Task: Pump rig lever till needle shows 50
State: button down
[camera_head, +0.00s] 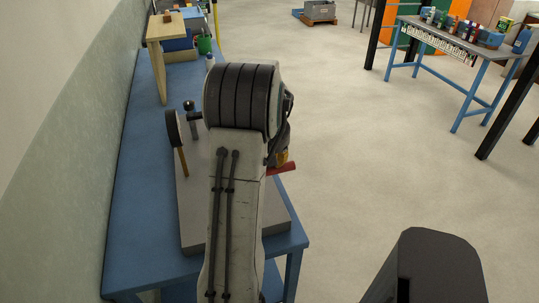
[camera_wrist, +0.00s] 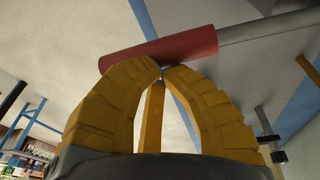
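The lever's red grip (camera_head: 283,168) sticks out to the right of my arm in the head view. In the wrist view the red grip (camera_wrist: 165,48) lies across the top, with its grey rod running right. My gripper (camera_wrist: 161,72) has its yellow fingers drawn together, tips almost meeting just below the grip; I cannot tell whether they touch it. Nothing shows between them. In the head view my gripper is mostly hidden behind my arm. A dark round gauge (camera_head: 173,128) stands on the rig, seen edge-on, so its needle is hidden. The rig's grey base (camera_head: 193,228) is partly covered by my arm.
The rig stands on a blue bench (camera_head: 138,225) along the left wall. A dark knobbed post (camera_head: 191,118) rises beside the gauge, and a wooden stand (camera_head: 157,60) is farther back. Another table (camera_head: 447,40) with bottles is at the far right. The middle floor is clear.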

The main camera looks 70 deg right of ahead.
jog(key=x, duration=0.1)
jog(key=b+x, duration=0.2)
jog(key=shift+s+a+f, duration=0.2)
jog(key=shift+a+f, duration=0.05)
jog(key=shift+f, duration=0.15)
jog(key=shift+f+b, duration=0.55)
jog(key=shift+b, duration=0.1)
jog(key=shift+a, duration=0.1)
jog(key=shift+r, duration=0.1)
